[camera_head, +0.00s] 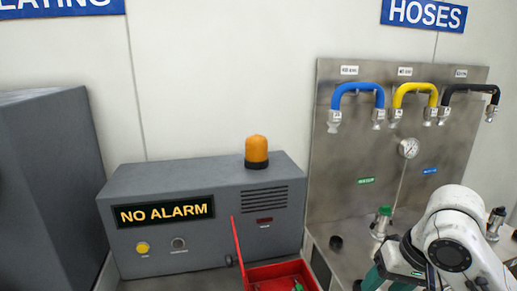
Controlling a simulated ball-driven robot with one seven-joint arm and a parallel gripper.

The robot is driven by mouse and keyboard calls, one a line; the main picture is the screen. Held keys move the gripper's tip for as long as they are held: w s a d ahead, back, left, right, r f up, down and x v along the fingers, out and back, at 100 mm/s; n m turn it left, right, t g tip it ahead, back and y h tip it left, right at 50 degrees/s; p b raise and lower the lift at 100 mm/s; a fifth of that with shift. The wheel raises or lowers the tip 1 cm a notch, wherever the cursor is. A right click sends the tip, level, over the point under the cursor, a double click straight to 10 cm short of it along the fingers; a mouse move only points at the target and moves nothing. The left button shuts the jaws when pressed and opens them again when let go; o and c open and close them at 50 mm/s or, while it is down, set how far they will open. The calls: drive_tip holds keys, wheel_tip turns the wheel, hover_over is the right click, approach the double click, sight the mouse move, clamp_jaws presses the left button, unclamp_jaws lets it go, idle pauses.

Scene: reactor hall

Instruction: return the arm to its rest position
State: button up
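My white arm (452,238) shows at the lower right, in front of the steel hose panel (345,190). Its round joint with a dark face is the clearest part. The arm runs out of the picture at the bottom and right edges. My gripper's fingertips do not show, so whether it holds anything is hidden.
A grey alarm box (215,235) reading "NO ALARM" bears an orange lamp (256,152). A red tray (262,272) is in front of it. Blue (357,88), yellow (414,88) and black (470,89) hoses hang on the panel. A grey cabinet (50,190) stands left.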

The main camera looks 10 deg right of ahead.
drive_tip(key=w+a+f+n+t+y, duration=0.1)
drive_tip(key=w+a+f+t+y, duration=0.15)
drive_tip(key=a, duration=0.65)
drive_tip(key=s+a+f, duration=0.4)
drive_tip(key=s+f, duration=0.3)
drive_tip(key=f, duration=0.3)
drive_tip(key=s+d+f+g+h, duration=0.1)
drive_tip(key=s+d+f, duration=0.1)
drive_tip(key=s+f, duration=0.2)
drive_tip(key=s+d+f+n+g+h, duration=0.1)
drive_tip(key=s+d+f+g+h, duration=0.1)
drive_tip(key=s, duration=0.8)
drive_tip(key=s+d+f+n+g+h, duration=0.1)
drive_tip(key=s+d+f, duration=0.3)
drive_tip(key=s+f, duration=0.2)
drive_tip(key=shift+s+d+f+h, duration=0.15)
drive_tip(key=shift+s+d+h, duration=0.15)
drive_tip(key=shift+s, duration=0.45)
drive_tip(key=shift+a, duration=0.15)
